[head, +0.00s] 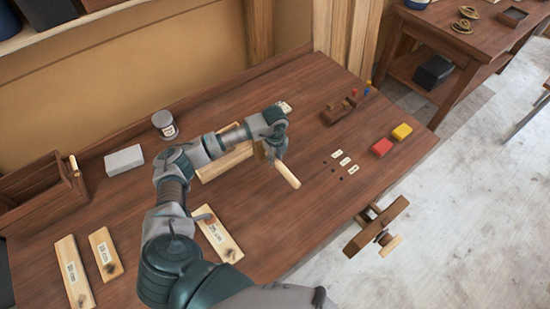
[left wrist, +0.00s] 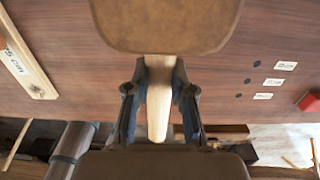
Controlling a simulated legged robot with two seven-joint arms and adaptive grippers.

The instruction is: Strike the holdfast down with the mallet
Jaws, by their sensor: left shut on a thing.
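My left gripper (head: 275,150) is shut on the mallet's pale wooden handle (head: 288,175), above the bench. In the left wrist view the two fingers (left wrist: 158,100) clasp the handle (left wrist: 158,110) from both sides. The mallet's broad brown head (left wrist: 165,22) fills the top of that view. In the head view the mallet's head is mostly hidden by my gripper. I cannot make out the holdfast for sure in either view. A pale board (head: 226,162) lies partly behind my left arm. My right gripper is not in view.
The brown bench (head: 300,225) has three dark holes with white labels (head: 344,161). Red (head: 381,147) and yellow (head: 402,132) blocks lie to the right. A vise (head: 377,226) juts from the front edge.

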